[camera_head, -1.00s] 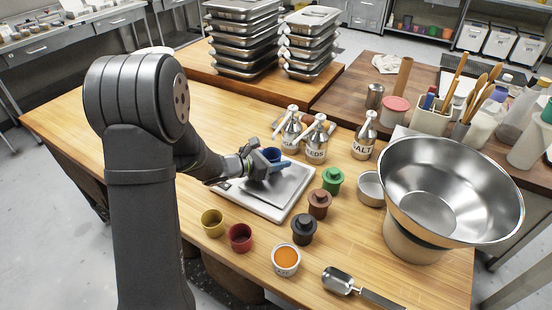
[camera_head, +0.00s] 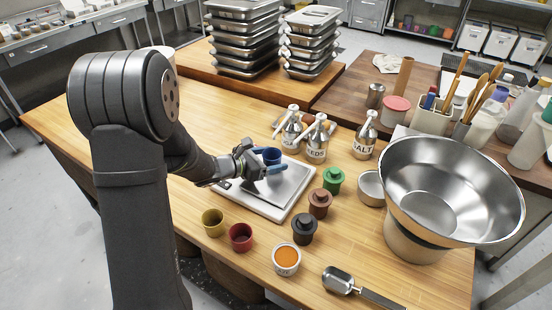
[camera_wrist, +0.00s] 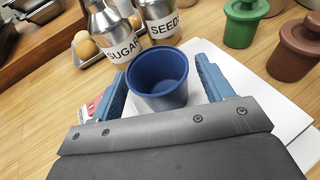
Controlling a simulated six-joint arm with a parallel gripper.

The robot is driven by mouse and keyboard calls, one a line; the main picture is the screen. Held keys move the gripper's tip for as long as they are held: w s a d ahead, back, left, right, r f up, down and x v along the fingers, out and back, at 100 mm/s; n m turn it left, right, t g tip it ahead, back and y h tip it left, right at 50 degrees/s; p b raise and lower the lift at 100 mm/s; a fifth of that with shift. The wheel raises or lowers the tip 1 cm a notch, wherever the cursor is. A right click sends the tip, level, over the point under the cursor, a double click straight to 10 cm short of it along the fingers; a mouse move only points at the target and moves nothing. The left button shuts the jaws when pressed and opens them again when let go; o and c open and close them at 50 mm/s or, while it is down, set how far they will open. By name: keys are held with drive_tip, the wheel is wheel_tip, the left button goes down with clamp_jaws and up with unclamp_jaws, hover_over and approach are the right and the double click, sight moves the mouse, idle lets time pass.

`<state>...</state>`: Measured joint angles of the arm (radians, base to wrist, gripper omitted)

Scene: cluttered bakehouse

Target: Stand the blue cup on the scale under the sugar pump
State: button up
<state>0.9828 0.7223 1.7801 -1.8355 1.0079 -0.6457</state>
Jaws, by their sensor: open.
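The blue cup (camera_head: 271,155) is upright at the back of the scale (camera_head: 288,187), in front of the pump bottles. In the wrist view the cup (camera_wrist: 158,82) is empty, between my gripper's two blue fingers, with gaps on both sides. My gripper (camera_head: 271,164) is open around it. The sugar pump (camera_head: 290,130) stands just behind the cup; its label reads clearly on the bottle in the wrist view (camera_wrist: 116,38). The scale's pale plate (camera_wrist: 262,125) shows right of the fingers. The cup's base is hidden, so its contact with the plate cannot be seen.
The seeds pump (camera_head: 317,146) and salt pump (camera_head: 365,140) stand right of the sugar pump. Green (camera_head: 333,181), brown (camera_head: 319,203) and black (camera_head: 304,229) lidded pots line the scale's right. Yellow (camera_head: 213,222) and red (camera_head: 240,237) cups are in front.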

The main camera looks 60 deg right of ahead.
sight(279, 151)
drive_tip(key=v, duration=0.9)
drive_tip(key=shift+w+a+r, duration=0.1)
drive_tip(key=shift+a+r, duration=0.05)
drive_tip(key=shift+a, duration=0.2)
drive_tip(key=shift+d, duration=0.1)
drive_tip(key=x, duration=1.2)
drive_tip(key=shift+r, duration=1.3)
